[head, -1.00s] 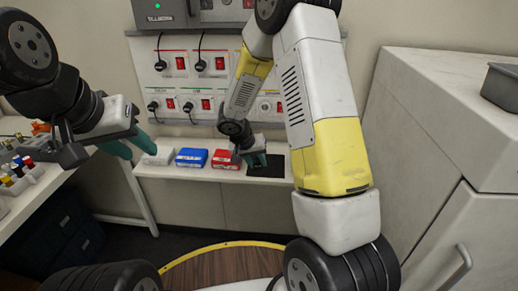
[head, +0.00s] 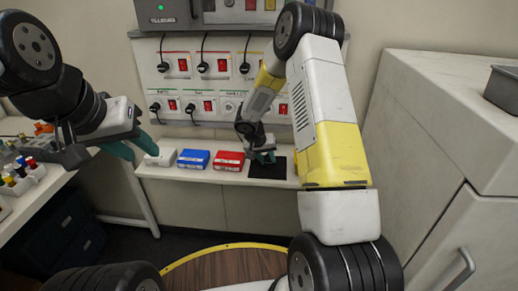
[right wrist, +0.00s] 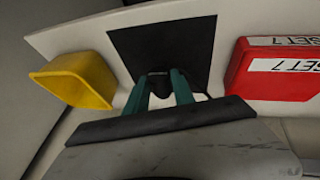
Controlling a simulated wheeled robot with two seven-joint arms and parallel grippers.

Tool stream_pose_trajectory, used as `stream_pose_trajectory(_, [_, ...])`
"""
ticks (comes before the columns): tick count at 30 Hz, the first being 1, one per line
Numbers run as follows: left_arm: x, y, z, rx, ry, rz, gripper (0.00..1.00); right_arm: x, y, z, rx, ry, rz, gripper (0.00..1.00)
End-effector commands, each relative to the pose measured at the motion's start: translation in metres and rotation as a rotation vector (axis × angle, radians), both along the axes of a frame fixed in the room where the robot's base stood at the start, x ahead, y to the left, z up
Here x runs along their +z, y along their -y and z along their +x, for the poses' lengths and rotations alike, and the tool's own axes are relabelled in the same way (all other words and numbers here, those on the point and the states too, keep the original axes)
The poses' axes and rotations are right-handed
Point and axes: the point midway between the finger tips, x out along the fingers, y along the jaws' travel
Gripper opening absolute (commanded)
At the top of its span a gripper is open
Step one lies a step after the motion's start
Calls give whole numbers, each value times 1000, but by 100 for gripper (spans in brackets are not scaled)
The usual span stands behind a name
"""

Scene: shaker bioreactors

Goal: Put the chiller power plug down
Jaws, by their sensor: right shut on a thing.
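My right gripper (head: 264,158) is over the black mat (head: 268,171) on the white shelf. In the right wrist view its teal fingers (right wrist: 163,90) are closed around a small dark plug (right wrist: 158,82), the chiller power plug, which is mostly hidden between them. The black mat (right wrist: 170,40) lies behind the plug in that view. I cannot tell whether the plug touches it. My left gripper (head: 134,147) is at the left, with its teal fingers apart and nothing visible between them.
A red box (head: 230,160), a blue box (head: 194,159) and a white box (head: 160,157) stand left of the mat. In the right wrist view a yellow bin (right wrist: 75,80) is on the other side of it. Switches and plugged cables line the panel (head: 190,85) above.

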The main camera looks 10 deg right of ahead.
Motion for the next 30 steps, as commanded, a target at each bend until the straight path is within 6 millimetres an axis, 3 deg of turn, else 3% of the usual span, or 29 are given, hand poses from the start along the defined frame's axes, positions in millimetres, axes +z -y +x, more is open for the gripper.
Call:
stream_pose_trajectory(16, [0, 0, 0, 0, 0, 0, 36, -12, 0, 0, 0, 1, -1, 0])
stream_pose_trajectory(17, [0, 0, 0, 0, 0, 0, 36, -12, 0, 0, 0, 0, -1, 34])
stream_pose_trajectory(20, [0, 0, 0, 0, 0, 0, 36, -12, 0, 0, 0, 0, 0, 52])
stream_pose_trajectory(30, [0, 0, 0, 0, 0, 0, 36, -10, 0, 0, -2, 1, 1, 52])
